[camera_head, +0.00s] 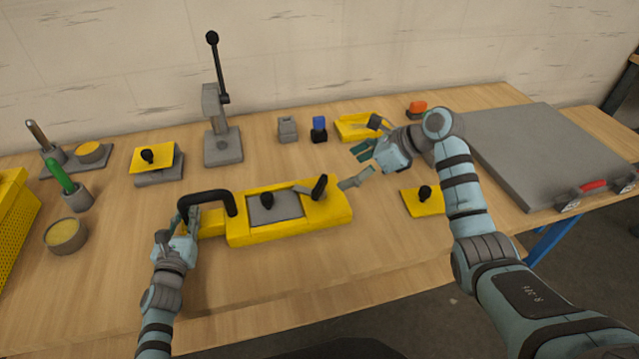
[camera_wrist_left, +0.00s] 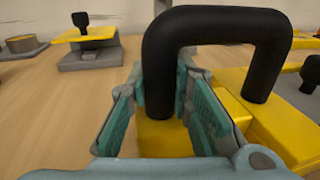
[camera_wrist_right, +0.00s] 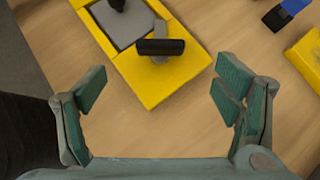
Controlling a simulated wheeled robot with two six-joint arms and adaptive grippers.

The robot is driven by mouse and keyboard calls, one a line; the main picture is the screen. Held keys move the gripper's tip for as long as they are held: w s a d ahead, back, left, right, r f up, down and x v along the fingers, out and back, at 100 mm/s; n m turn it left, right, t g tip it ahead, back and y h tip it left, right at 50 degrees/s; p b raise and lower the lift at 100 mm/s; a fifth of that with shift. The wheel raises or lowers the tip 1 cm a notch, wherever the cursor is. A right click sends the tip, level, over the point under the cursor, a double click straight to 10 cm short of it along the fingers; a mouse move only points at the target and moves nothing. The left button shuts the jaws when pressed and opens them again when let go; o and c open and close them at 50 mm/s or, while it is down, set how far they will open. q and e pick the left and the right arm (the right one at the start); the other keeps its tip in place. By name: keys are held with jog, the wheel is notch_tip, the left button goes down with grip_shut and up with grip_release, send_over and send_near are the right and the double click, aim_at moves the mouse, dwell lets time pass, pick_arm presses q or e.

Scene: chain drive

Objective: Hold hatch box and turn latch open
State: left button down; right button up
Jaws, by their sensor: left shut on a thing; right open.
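The yellow hatch box (camera_head: 288,229) lies on the bench in the middle, with a grey hatch plate (camera_head: 274,208) and its black knob in the top. The black-handled latch (camera_head: 319,187) sits at the box's right end; it also shows in the right wrist view (camera_wrist_right: 161,47). A black arched handle (camera_head: 205,196) stands at the box's left end. My left gripper (camera_head: 184,222) is shut on this handle near its left leg, seen closely in the left wrist view (camera_wrist_left: 165,112). My right gripper (camera_head: 358,166) is open and empty, to the right of the latch and apart from it.
A black-levered press (camera_head: 222,140) stands behind the box. Small grey and blue blocks (camera_head: 319,130) and a yellow tray (camera_head: 362,127) lie at the back. A yellow plate with a knob (camera_head: 422,201) lies right of the box. A large grey case (camera_head: 540,150) fills the right. The front bench is clear.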

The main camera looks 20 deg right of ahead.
aim_at(322, 183)
jog(key=x, duration=1.1)
jog(key=shift+w+f, duration=0.1)
jog(key=shift+f, duration=0.2)
jog(key=shift+c, duration=0.4)
jog(key=c, duration=1.6)
